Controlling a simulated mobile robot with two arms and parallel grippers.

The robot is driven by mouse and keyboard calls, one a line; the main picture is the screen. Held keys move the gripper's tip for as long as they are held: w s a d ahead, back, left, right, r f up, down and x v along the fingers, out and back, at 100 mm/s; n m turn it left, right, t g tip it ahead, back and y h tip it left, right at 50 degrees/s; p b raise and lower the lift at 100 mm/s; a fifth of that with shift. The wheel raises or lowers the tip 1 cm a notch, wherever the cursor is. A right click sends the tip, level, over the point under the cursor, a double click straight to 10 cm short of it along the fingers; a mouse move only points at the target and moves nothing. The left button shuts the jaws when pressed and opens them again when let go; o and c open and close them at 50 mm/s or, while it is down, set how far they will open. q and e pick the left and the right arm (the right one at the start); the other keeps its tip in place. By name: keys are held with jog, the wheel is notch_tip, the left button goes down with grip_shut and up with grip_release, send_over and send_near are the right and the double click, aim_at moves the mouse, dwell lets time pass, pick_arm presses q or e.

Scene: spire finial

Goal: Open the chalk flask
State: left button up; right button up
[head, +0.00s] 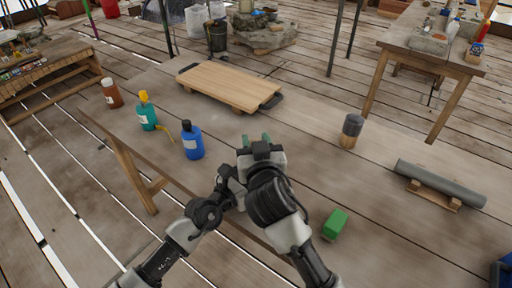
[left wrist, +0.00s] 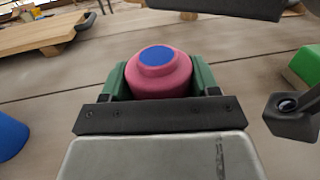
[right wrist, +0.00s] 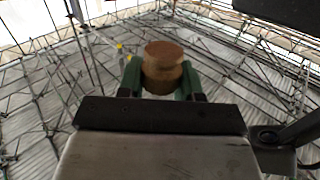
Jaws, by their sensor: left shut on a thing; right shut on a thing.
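My left gripper (left wrist: 160,92) is shut on a pink-red stepped round piece (left wrist: 152,80) with a flat blue disc on its end. My right gripper (right wrist: 160,92) is shut on a brown stepped round piece (right wrist: 162,66), seen against the roof. I cannot tell which piece is the chalk flask's body, or whether the two touch. In the head view my right gripper (head: 256,142), with green fingertips, is over the table's near part. It and its arm hide most of my left gripper, and neither held piece shows clearly there.
The table's middle is clear.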

jog(key=shift+r, duration=1.15)
pick_arm(q)
jog(key=o, duration=1.4)
jog(key=shift+c, duration=0.2)
